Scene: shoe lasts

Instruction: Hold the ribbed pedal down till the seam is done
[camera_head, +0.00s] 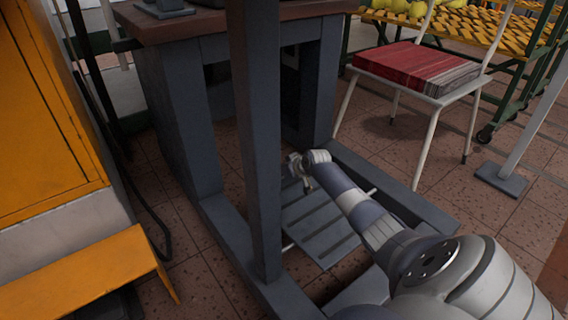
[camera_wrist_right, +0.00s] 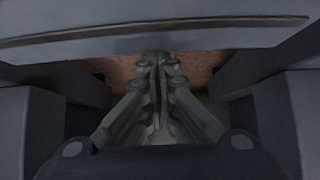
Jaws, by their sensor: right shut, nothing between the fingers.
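The ribbed pedal (camera_head: 318,228) is a grey plate with dark grooves, low inside the machine's grey base frame, in the head view. My right arm reaches over it from the lower right. My right gripper (camera_head: 298,172) is at the pedal's far end, seen small; I cannot tell whether it touches the pedal. In the right wrist view the fingers (camera_wrist_right: 158,62) are together and empty, pointing toward a grey bar that I cannot identify for sure. The seam is not in view. My left gripper is not in view.
A grey post (camera_head: 257,130) rises in front of the pedal. The machine's table (camera_head: 215,22) stands above. A white chair (camera_head: 440,100) with a red book-like block (camera_head: 415,68) is at the right. A yellow cabinet (camera_head: 45,110) is at the left. Tiled floor lies between.

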